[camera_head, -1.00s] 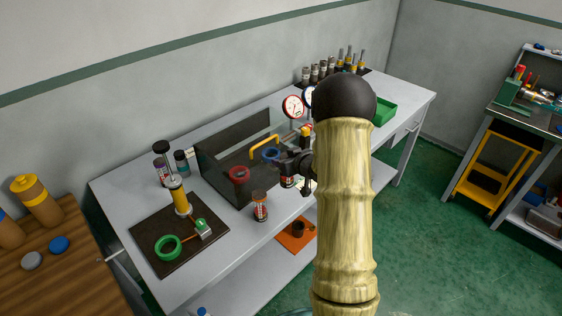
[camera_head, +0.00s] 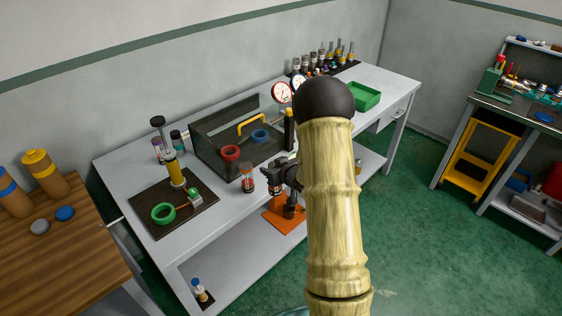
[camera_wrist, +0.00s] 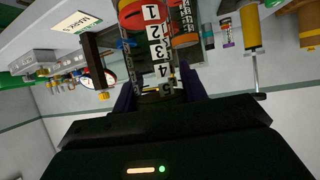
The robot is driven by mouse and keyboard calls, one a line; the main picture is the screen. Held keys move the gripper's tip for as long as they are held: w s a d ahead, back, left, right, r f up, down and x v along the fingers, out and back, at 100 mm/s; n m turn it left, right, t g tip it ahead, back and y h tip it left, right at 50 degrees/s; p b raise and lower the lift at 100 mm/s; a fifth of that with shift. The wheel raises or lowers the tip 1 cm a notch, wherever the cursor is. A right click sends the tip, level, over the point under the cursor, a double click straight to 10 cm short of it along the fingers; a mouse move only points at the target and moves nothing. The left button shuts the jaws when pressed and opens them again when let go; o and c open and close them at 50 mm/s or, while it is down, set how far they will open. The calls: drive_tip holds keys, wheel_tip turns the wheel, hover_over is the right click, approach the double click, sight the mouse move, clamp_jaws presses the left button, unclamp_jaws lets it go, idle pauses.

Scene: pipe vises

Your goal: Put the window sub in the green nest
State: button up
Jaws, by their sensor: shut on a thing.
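My gripper (camera_head: 281,176) is beside the front edge of the bench, partly behind my arm. It is shut on a slim cylinder with a red end and a strip of numbers, which looks like the window sub (camera_wrist: 157,42). In the wrist view it stands between the dark fingers. In the head view only a small dark and reddish part of it shows at the gripper. The green nest (camera_head: 163,213) is a green ring on a dark board at the near left of the bench. It looks empty, and my gripper is well to its right.
A clear cylinder with red ends (camera_head: 247,178) stands on the bench between gripper and board. Behind it, a dark-walled bay holds a red ring (camera_head: 229,152) and a blue ring (camera_head: 260,136). A yellow plunger post (camera_head: 176,173) rises beside the green ring. An orange plate (camera_head: 284,217) lies below.

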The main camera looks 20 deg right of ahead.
drive_tip(key=s+a+f+m+h, duration=0.1)
drive_tip(key=s+a+f+h, duration=0.1)
drive_tip(key=s+a+f, duration=0.7)
drive_tip(key=a+f, duration=0.2)
drive_tip(key=a, duration=0.2)
drive_tip(key=shift+s+f+m, duration=0.3)
drive_tip(key=shift+f, duration=0.1)
